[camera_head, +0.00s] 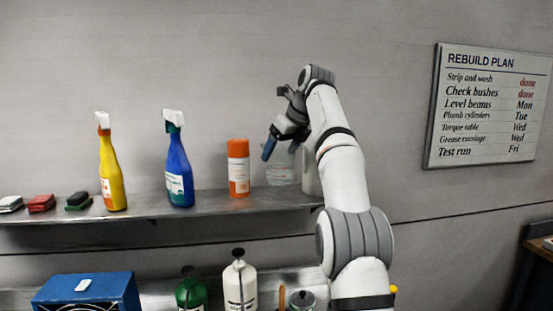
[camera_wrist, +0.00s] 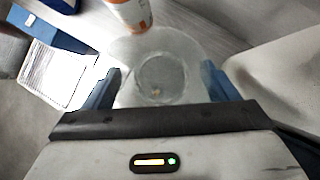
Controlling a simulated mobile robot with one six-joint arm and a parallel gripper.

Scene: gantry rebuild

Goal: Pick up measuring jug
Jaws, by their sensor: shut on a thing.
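The measuring jug (camera_head: 280,174) is clear, with faint markings, at the right part of the wall shelf. In the wrist view the clear jug (camera_wrist: 160,48) is seen from above, with its round base visible through it. My gripper (camera_wrist: 160,72) is shut on the jug, with one blue finger on each side. In the head view my gripper (camera_head: 270,147) is over the jug and only one blue finger shows clearly. The jug looks upright at shelf level; whether it touches the shelf I cannot tell.
An orange-capped can (camera_head: 239,170) stands close left of the jug; it also shows in the wrist view (camera_wrist: 131,12). A blue spray bottle (camera_head: 178,165), a yellow one (camera_head: 111,172) and sponges (camera_head: 41,203) stand further left. A pale container (camera_head: 311,174) is partly hidden behind my arm.

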